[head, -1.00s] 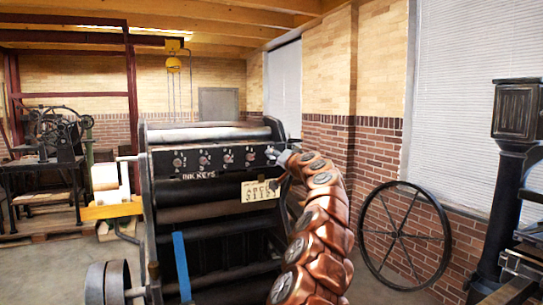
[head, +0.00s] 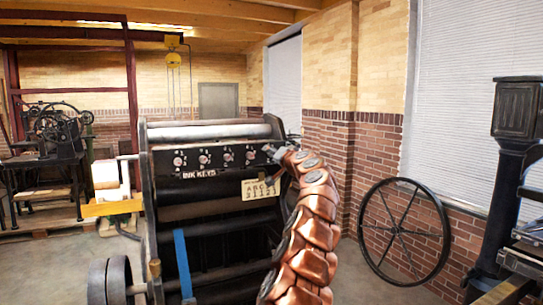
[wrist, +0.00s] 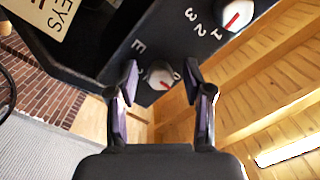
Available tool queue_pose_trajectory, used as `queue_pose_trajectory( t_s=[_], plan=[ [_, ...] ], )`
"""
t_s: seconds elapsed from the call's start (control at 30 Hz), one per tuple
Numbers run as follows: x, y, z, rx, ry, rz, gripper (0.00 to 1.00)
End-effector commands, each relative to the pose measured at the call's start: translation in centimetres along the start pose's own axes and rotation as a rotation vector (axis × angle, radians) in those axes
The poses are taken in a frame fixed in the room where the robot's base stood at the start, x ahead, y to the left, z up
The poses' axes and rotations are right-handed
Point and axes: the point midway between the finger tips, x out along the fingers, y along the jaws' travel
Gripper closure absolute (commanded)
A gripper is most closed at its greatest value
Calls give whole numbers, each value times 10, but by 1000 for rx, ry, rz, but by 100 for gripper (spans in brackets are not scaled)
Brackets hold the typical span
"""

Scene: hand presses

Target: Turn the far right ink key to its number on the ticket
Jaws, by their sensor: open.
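In the head view my gripper (head: 274,153) is at the right end of the black key panel, and the key there is hidden. The cream ticket (head: 260,188) hangs below the panel, with letters over digits too small to read surely. Its corner (wrist: 47,14) also shows in the wrist view.
The neighbouring key (wrist: 235,14) has a red pointer and the numbers 1, 2, 3 beside it. Other keys, such as the leftmost one (head: 179,161), sit along the panel. A spoked wheel (head: 404,232) leans at the brick wall on the right.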

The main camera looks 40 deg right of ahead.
Motion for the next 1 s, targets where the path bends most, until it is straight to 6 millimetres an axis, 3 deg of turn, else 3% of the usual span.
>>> queue_pose_trajectory(
  t_s=[0.07,0.5,0.57,0.6,1.0],
  plan=[
    [0,0,0,0,0,0,56],
    [0,0,0,0,0,0,100],
    [0,0,0,0,0,0,100],
    [-3,-12,6,8,-3,-12,100],
    [-1,-4,-2,104,5,-7,100]
  ],
)
